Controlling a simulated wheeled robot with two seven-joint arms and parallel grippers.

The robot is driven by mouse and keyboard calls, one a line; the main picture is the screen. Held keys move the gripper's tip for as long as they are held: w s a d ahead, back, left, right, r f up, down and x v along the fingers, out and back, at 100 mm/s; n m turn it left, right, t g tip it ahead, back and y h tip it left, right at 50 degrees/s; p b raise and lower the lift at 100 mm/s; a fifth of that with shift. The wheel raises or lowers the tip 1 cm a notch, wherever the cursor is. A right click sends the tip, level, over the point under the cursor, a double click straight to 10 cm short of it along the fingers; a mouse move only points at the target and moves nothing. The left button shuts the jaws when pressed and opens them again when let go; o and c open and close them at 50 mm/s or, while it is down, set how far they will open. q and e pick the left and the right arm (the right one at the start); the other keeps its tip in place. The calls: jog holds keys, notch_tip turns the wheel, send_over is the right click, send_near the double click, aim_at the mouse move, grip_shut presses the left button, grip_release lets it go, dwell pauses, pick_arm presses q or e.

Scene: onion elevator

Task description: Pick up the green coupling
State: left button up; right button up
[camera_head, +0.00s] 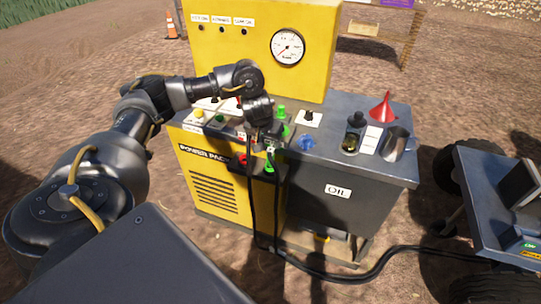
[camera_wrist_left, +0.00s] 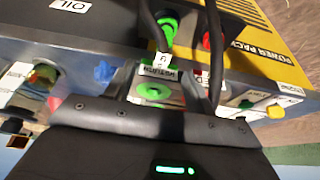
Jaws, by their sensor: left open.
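The green coupling (camera_head: 269,169) sits on the end of a black hose at the front edge of the yellow power pack, right of a red coupling (camera_head: 243,160). In the left wrist view the green coupling (camera_wrist_left: 168,27) is at the top middle, with a white tag hanging by it. My left gripper (camera_head: 265,140) is open, above and behind the green coupling, and apart from it. Its fingertips are hard to make out against the dark panel. A green-ringed port (camera_wrist_left: 154,91) lies close ahead of the gripper in the wrist view. My right gripper is not in view.
The yellow power pack (camera_head: 205,188) has several coloured knobs and a gauge (camera_head: 288,47). A red funnel (camera_head: 382,106), a jar (camera_head: 353,136) and a metal jug (camera_head: 396,143) stand on the right of its top. Black hoses (camera_head: 254,210) hang down the front. A cart (camera_head: 500,205) stands right.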

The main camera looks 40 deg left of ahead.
aim_at(270, 150)
pick_arm(q)
jog(key=b+x, duration=0.3)
jog(key=x, duration=0.2)
jog(key=shift+a, duration=0.15)
jog(key=shift+w+a+f, duration=0.1)
jog(key=shift+w+f, duration=0.05)
jog(key=shift+f, duration=0.05)
jog(key=shift+b+x, duration=0.7)
jog(key=shift+x, duration=1.85)
jog(key=shift+a, duration=0.2)
jog(key=shift+r, duration=0.1)
grip_shut()
